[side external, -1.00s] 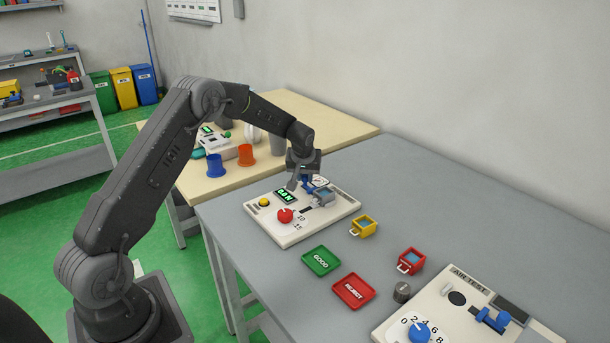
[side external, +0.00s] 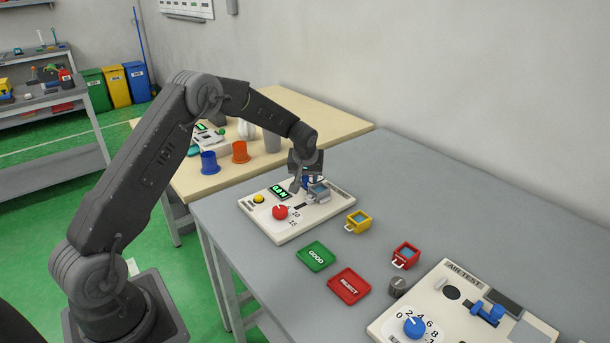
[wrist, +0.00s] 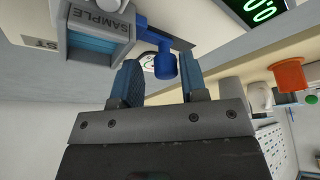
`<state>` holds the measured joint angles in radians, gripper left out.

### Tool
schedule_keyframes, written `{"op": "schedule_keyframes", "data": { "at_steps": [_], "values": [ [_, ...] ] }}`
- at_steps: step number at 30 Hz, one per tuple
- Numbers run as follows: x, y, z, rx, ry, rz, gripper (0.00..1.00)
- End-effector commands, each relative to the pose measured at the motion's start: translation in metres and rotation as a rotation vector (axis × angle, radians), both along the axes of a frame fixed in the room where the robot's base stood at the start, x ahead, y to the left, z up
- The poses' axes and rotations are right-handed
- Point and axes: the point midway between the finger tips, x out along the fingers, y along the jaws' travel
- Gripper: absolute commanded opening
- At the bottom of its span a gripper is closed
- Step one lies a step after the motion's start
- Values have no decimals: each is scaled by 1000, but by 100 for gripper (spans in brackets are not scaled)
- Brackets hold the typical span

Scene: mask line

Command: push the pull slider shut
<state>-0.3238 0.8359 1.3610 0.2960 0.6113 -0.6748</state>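A blue handle (wrist: 166,62) with a rounded end shows in the wrist view, beside a grey box labelled SAMPLE (wrist: 100,25). I take it for the pull slider's handle. In the side view the slider (side external: 313,180) is partly hidden behind my gripper on the white panel (side external: 281,233) with a red knob. My gripper (wrist: 159,64) is open, its two blue-padded fingertips apart. The rounded end lies in line with the gap between the tips; contact with either finger cannot be told. In the side view my gripper (side external: 301,184) is low over the panel.
A yellow box (side external: 358,221), a red box (side external: 406,256), a green GOOD tray (side external: 316,256) and a red REJECT tray (side external: 349,286) lie nearby. A grey knob (side external: 397,285) and an AIR TEST panel (side external: 457,303) are nearer. The back right table (side external: 450,210) is clear.

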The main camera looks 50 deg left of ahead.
Motion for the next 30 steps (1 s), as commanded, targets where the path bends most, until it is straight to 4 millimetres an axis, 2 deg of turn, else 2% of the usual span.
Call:
{"op": "schedule_keyframes", "data": {
  "at_steps": [3,9,14,24,30],
  "values": [
    [0,1,0,1,0,0,48],
    [0,2,0,2,0,2,48],
    [-3,-1,11,3,-2,1,48],
    [-22,-21,78,3,-4,0,48],
    [-32,-31,111,2,-2,-1,48]
  ]
}}
